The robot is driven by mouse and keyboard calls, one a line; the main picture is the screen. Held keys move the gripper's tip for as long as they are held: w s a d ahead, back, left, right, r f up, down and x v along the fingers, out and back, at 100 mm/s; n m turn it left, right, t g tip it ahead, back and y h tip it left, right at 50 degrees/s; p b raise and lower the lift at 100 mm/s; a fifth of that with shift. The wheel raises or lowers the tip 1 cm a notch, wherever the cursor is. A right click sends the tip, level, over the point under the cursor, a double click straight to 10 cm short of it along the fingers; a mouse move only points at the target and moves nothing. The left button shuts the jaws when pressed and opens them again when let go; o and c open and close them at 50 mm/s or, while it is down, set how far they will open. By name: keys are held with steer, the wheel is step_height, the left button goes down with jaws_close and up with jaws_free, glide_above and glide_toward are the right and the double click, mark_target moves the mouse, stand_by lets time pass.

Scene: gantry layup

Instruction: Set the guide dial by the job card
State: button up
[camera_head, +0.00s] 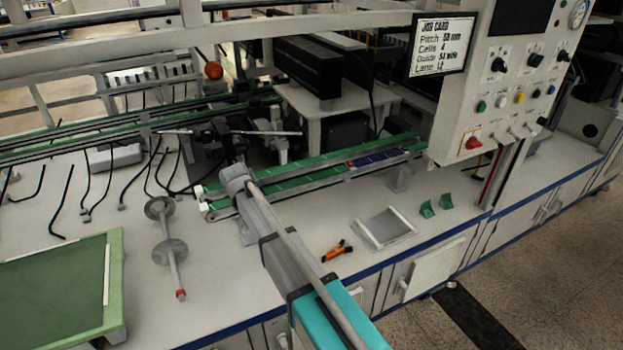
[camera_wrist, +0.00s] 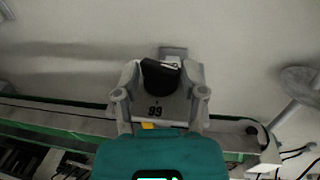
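The job card (camera_head: 441,46) is a white sheet in a dark frame at the upper right. Its lines name Pitch, Cells, Guide and Lane; Cells looks like 4 and Lane L2, but the Guide value is too blurred to read surely. In the wrist view, a black knob (camera_wrist: 160,76) with a pale mark at its upper right sits on a grey part, with figures like "99" below it. It appears to be the guide dial. My gripper (camera_wrist: 163,72) has a finger on each side of the knob; contact is unclear. My gripper (camera_head: 235,172) also shows beside the conveyor's left end.
A green-belted conveyor (camera_head: 290,186) runs behind my arm, with dark blue cells on its right part. A control panel (camera_head: 505,75) with knobs and buttons hangs at the right.

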steer(key=shift+w+d+g+y, duration=0.1)
steer(key=shift+d+g+y, duration=0.15)
steer(key=shift+y, duration=0.45)
step_height(320, 180, up, 14)
steer(key=p, duration=1.5)
steer(key=s+d+r+m+p, duration=0.1)
steer(key=s+d+r+p, duration=0.1)
steer(key=d, duration=0.7)
steer(key=s+d+r+m+p, duration=0.1)
steer(key=s+d+r+p, duration=0.2)
steer(key=d, duration=0.5)
steer(key=shift+s+d+r+p, duration=0.35)
steer(key=shift+s+r, duration=0.35)
steer(key=shift+r, duration=0.1)
steer(key=s+d+m, duration=0.3)
steer(key=s+d, duration=0.9)
steer(key=d, duration=0.3)
steer(key=shift+s+d, duration=0.2)
steer(key=shift+d, duration=0.1)
steer(key=shift+o, duration=0.5)
steer(key=shift+a, duration=0.1)
